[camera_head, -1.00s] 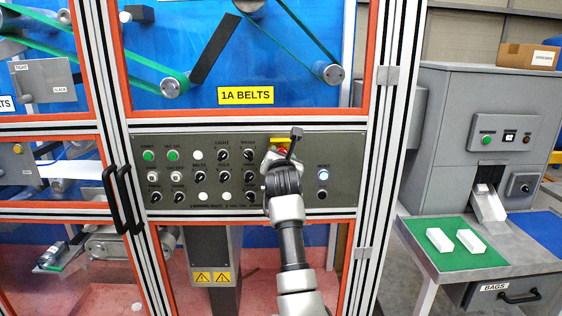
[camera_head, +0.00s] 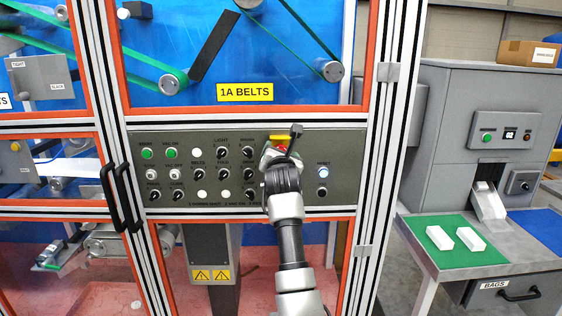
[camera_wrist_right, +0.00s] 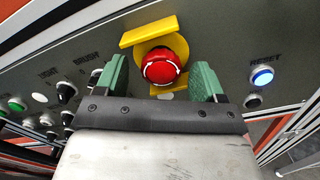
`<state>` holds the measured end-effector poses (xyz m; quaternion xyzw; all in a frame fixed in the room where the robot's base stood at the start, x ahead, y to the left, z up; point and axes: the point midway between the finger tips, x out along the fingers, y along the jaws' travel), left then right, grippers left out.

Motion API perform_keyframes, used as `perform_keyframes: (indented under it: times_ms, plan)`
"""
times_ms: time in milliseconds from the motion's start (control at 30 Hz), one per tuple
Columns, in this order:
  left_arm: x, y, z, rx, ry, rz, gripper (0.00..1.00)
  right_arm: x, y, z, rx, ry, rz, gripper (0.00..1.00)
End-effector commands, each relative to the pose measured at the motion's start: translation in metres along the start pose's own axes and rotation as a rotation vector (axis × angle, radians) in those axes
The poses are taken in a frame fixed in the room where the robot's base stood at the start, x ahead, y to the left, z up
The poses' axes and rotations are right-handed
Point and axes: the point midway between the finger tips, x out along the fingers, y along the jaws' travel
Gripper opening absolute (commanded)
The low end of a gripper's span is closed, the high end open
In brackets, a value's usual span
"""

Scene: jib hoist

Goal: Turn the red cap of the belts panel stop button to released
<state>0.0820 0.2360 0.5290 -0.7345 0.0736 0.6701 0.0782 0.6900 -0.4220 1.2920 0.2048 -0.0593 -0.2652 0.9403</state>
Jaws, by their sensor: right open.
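The red cap (camera_wrist_right: 161,66) of the stop button sits in a yellow surround (camera_wrist_right: 149,35) on the belts panel. In the head view the red cap (camera_head: 282,148) is mostly hidden by my right gripper (camera_head: 281,158), with part of the yellow surround showing above. In the right wrist view my right gripper (camera_wrist_right: 160,80) is open, with one green finger on each side of the cap and a gap on both sides. It does not grip the cap. White arrow marks show on the cap's face. My left gripper is not in view.
The grey panel (camera_head: 210,185) has several knobs and green and white buttons to the left. A lit reset button (camera_head: 322,173) is just right of the cap. Orange-edged frames and black door handles (camera_head: 122,197) are at left. A grey machine (camera_head: 460,140) stands at right.

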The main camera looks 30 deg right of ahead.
Motion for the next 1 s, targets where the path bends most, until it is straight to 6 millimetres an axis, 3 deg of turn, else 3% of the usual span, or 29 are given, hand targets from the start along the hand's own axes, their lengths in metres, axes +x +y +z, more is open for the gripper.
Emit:
perform_keyframes:
  times_ms: [533,700,1000]
  plan:
    - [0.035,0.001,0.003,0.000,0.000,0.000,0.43,-0.089,-0.001,-0.003,0.002,-0.001,0.001,0.69]
    - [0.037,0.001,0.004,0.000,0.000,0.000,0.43,-0.100,-0.001,-0.001,0.001,0.000,0.001,0.69]
    - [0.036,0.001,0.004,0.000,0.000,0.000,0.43,-0.101,-0.001,-0.001,0.000,0.000,0.000,0.69]
